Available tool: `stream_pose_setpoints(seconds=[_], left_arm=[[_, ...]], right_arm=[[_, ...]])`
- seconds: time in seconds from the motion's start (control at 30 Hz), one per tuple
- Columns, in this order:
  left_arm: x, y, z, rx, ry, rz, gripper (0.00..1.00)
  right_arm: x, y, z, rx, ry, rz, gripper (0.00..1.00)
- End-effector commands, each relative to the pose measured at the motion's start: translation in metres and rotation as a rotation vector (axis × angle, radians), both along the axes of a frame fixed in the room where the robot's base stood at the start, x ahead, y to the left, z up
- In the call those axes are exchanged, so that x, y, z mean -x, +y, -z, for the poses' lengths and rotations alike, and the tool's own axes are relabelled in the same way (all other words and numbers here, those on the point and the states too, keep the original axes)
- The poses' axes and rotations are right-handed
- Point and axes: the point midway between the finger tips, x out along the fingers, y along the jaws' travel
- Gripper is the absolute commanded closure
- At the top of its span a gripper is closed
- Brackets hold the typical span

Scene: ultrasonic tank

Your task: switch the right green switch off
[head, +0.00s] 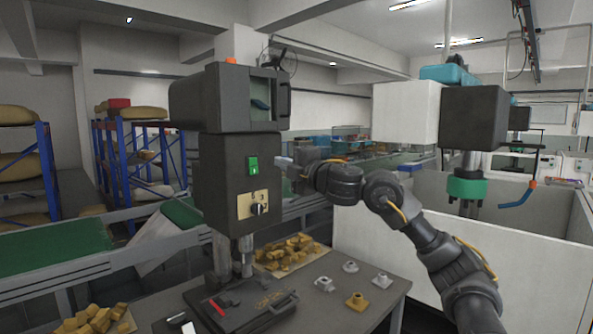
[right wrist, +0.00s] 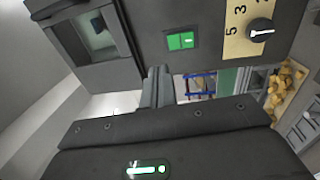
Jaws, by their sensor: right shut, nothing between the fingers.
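One green rocker switch (head: 253,165) is on the front of the dark grey machine (head: 222,185), above a dial plate. The switch also shows in the right wrist view (right wrist: 181,41), with a white mark on one part. My right gripper (head: 282,163) is just to the right of the switch in the head view, at about its height. In the right wrist view its closed fingertips (right wrist: 159,72) are below and left of the switch, apart from it in the picture. They hold nothing. My left gripper is not in view.
A black rotary knob (head: 258,208) on a beige plate sits below the switch. An open-fronted box (head: 265,97) tops the machine. Yellow pieces (head: 285,251) and small metal parts (head: 350,266) lie on the table. A white-walled enclosure (head: 450,260) stands right.

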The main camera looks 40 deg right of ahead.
Motion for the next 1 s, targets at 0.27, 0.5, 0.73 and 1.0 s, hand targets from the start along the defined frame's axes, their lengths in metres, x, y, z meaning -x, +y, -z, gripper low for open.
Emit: stream_pose_setpoints(seconds=[0.27, 0.5, 0.73, 1.0], left_arm=[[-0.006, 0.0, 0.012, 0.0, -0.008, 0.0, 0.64], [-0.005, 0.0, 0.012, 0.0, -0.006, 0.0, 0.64], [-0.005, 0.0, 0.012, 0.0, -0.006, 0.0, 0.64], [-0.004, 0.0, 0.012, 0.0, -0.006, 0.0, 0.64]], right_arm=[[0.037, -0.001, -0.003, 0.001, 0.0, 0.001, 1.0], [0.041, 0.0, -0.005, -0.001, 0.001, -0.001, 1.0], [0.041, 0.0, -0.005, -0.001, 0.001, 0.0, 1.0], [0.04, 0.001, -0.003, -0.002, 0.002, -0.002, 1.0]])
